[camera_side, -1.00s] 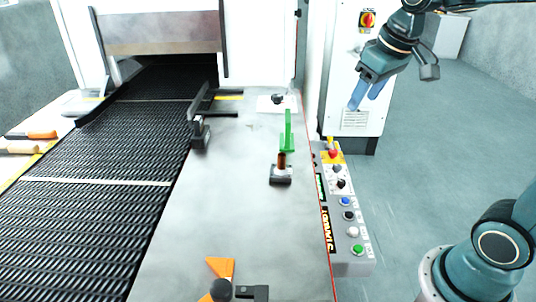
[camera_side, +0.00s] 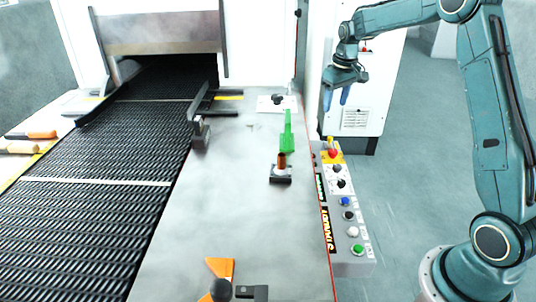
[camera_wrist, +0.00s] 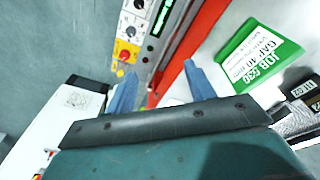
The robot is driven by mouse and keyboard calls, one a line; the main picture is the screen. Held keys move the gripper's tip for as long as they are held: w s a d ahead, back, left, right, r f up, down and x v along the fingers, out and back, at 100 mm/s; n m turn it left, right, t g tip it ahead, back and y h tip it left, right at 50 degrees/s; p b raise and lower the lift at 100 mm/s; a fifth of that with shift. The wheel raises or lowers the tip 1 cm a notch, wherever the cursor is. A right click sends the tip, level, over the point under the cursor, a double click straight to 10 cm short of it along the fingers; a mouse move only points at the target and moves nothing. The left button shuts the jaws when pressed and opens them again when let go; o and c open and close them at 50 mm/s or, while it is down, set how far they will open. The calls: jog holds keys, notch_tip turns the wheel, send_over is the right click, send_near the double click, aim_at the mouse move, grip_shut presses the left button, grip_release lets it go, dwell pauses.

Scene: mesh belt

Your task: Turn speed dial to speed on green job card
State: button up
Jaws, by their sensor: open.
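The green job card (camera_side: 288,140) stands on the steel table, left of the control panel. In the wrist view the card (camera_wrist: 258,52) shows white printed lines, seen at a slant; I cannot read the speed surely. The control panel (camera_side: 354,268) runs along the table's right edge. It carries a dark upper knob (camera_side: 337,168) and a dark lower knob (camera_side: 341,184). Dark knobs also show in the wrist view (camera_wrist: 130,31); I cannot tell which is the speed dial. My gripper (camera_side: 336,100) is open and empty, above the panel's far end; its fingers (camera_wrist: 158,80) show in the wrist view.
A red button (camera_side: 333,153) on yellow is at the panel's far end; blue, black, white and green (camera_side: 358,249) buttons line its near part. A small post (camera_side: 281,164) stands by the card. The mesh belt (camera_side: 90,220) lies left. A white cabinet (camera_side: 372,90) stands behind my gripper.

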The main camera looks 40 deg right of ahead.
jog(key=w+d+f, duration=0.2)
jog(key=d+f, duration=0.5)
jog(key=f, duration=0.2)
jog(key=g, duration=0.1)
send_over(337, 165)
notch_tip(337, 165, down, 8)
jog(key=shift+s+m+y, duration=0.15)
jog(key=shift+m+y, duration=0.15)
notch_tip(337, 165, down, 14)
jog(key=shift+r, duration=0.15)
jog(key=shift+c, duration=0.4)
jog(key=c, duration=0.9)
